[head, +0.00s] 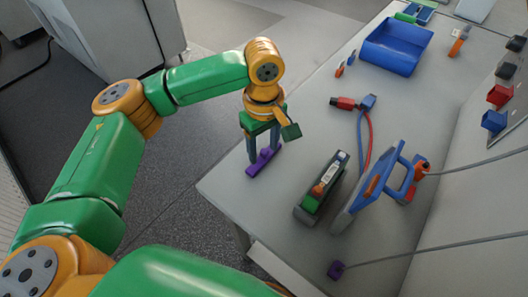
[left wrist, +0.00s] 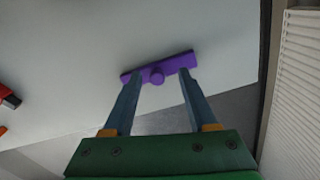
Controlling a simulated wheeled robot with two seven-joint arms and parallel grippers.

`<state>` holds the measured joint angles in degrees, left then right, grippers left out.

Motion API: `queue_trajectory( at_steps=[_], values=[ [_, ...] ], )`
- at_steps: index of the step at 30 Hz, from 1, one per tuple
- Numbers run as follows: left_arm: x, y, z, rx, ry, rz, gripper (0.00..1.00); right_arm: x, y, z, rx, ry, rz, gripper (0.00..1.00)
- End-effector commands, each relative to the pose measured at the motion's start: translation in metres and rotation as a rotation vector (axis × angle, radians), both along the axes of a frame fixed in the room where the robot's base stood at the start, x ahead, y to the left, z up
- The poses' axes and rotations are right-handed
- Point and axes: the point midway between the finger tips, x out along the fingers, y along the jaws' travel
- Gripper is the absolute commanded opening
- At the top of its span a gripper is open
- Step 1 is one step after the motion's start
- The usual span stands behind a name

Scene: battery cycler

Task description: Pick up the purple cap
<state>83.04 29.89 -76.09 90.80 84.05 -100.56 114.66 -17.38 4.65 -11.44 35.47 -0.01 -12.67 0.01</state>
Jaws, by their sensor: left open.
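The purple cap (head: 263,162) is a flat bar with a round knob in its middle. It lies near the table's left edge in the head view. In the left wrist view the cap (left wrist: 157,69) lies across the picture just beyond my fingertips. My left gripper (head: 262,154) is open and points down at the cap. In the left wrist view the gripper's fingertips (left wrist: 161,76) stand on either side of the knob, with a gap to it. I cannot tell whether the fingertips touch the bar. My right gripper is not in view.
A dark and green battery device (head: 321,188) and a blue-handled grey unit (head: 372,190) stand right of the cap. Red and blue leads (head: 363,130) lie behind them. A blue bin (head: 396,46) is at the back.

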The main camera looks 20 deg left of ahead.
Motion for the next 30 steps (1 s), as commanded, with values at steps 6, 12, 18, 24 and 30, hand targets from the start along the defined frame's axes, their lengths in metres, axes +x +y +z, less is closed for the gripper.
queue_trajectory(
  at_steps=[6, 12, 18, 24, 30],
  values=[
    [0.0, 0.0, -0.007, -0.001, -0.001, 0.0, 0.58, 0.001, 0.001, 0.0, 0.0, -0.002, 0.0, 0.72],
    [0.0, 0.0, -0.007, -0.001, -0.002, 0.0, 0.17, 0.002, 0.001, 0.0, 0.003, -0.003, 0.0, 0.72],
    [0.0, 0.0, -0.007, -0.001, -0.002, 0.0, 0.0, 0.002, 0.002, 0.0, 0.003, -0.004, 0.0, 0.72],
    [0.0, 0.0, -0.006, -0.001, -0.002, 0.0, 0.0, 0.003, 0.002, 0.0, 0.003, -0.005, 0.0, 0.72],
    [0.001, 0.0, 0.015, -0.004, -0.006, 0.001, 0.0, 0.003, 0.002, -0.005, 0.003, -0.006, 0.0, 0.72]
  ],
)
